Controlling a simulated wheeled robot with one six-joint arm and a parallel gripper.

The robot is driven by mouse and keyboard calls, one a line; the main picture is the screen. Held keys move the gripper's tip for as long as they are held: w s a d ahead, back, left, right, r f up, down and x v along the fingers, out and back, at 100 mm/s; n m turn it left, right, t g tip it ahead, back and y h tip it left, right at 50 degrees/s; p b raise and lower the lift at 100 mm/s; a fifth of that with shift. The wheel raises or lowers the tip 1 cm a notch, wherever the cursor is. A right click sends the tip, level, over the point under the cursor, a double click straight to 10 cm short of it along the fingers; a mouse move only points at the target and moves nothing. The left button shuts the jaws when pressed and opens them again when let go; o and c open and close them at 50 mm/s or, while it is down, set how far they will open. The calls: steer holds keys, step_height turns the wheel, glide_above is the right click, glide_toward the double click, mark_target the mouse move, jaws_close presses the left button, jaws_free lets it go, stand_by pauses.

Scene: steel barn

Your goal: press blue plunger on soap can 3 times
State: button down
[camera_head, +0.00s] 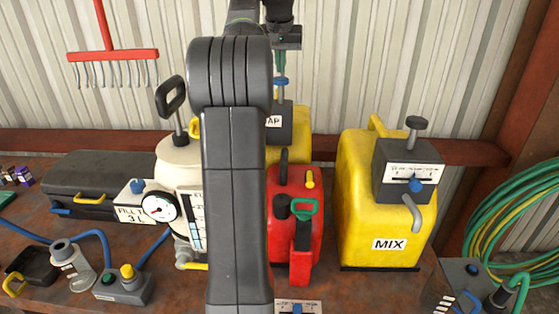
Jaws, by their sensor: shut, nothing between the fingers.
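The soap can (298,127) is yellow and stands at the back of the bench, mostly hidden behind my arm. Its dark pump box (283,112) has a white label of which only "AP" shows. A blue plunger (281,82) stands up on a thin rod above the box. My gripper (281,62) is shut and empty, pointing down just above the blue plunger. I cannot tell whether the tips touch it.
A yellow MIX can (355,215) with its own pump stands right. A red can (288,180) stands in front of the soap can. A white sprayer (170,152) with a gauge stands left. Green hose (485,225) hangs at far right.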

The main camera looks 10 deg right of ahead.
mark_target(281, 79)
steer(key=shift+f, duration=0.15)
stand_by(0.3)
steer(key=shift+f+b, duration=1.7)
steer(key=shift+f, duration=1.1)
steer(key=shift+r, duration=0.1)
step_height(281, 79, up, 3)
steer(key=p, duration=0.3)
steer(key=shift+p, duration=0.35)
steer(key=shift+r+p, duration=0.65)
steer(key=shift+r, duration=0.75)
steer(key=shift+f, duration=0.15)
